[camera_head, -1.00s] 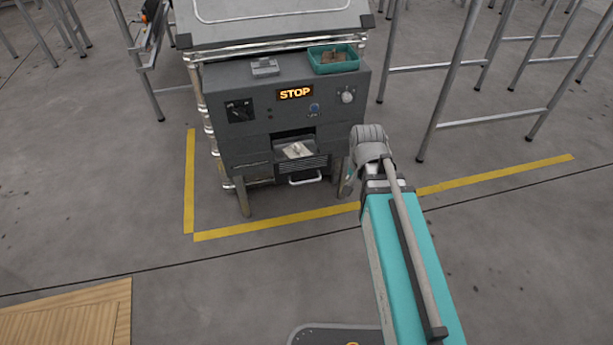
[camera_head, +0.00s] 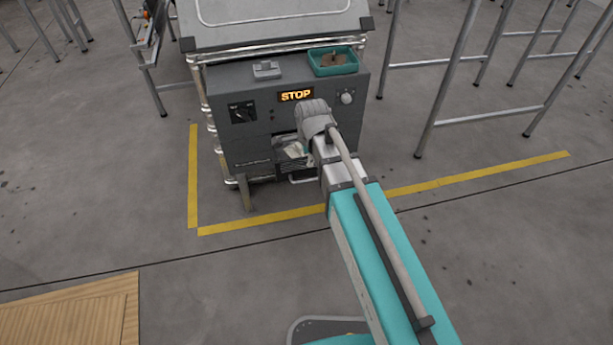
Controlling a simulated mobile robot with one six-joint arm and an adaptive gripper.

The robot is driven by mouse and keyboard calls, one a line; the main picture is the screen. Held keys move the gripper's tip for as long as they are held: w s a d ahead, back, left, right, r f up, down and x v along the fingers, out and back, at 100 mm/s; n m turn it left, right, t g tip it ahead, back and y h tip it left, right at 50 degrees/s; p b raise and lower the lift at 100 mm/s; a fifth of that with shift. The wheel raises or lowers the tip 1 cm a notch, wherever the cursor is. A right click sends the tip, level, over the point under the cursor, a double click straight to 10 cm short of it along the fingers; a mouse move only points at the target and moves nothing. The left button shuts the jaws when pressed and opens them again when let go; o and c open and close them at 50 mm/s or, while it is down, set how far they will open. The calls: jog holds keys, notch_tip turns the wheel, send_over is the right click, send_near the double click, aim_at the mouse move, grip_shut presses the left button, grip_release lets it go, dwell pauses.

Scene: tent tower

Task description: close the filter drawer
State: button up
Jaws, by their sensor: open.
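The filter drawer (camera_head: 300,178) is low on the front of a dark grey machine (camera_head: 245,140), with a pale handle at its front. It appears pulled out a little, below a slot holding something pale (camera_head: 292,150). My arm's wrist now covers the right part of the slot and drawer. My gripper is hidden behind my wrist, so its fingers and its distance from the drawer do not show.
The machine's sign (camera_head: 296,95) reads STOP. A teal tray (camera_head: 333,61) and a small grey box (camera_head: 267,70) sit on its top ledge. Yellow floor tape (camera_head: 270,220) runs around it. Metal frame legs (camera_head: 449,80) stand to the right. A wooden board (camera_head: 70,312) lies front left.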

aim_at(306, 180)
jog(key=shift+f, duration=0.2)
dwell(0.3)
jog(key=f+b, duration=0.4)
jog(key=w+f+b, duration=0.1)
jog(key=f+b, duration=0.3)
jog(key=b, duration=0.1)
jog(key=w+f+b, duration=0.1)
jog(key=f+b, duration=0.3)
jog(key=f, duration=0.1)
jog(key=shift+w+a+f+b, duration=0.1)
jog(key=shift+w+a+b, duration=0.1)
jog(key=shift+a+b, duration=0.15)
dwell(0.3)
dwell(0.4)
grip_shut()
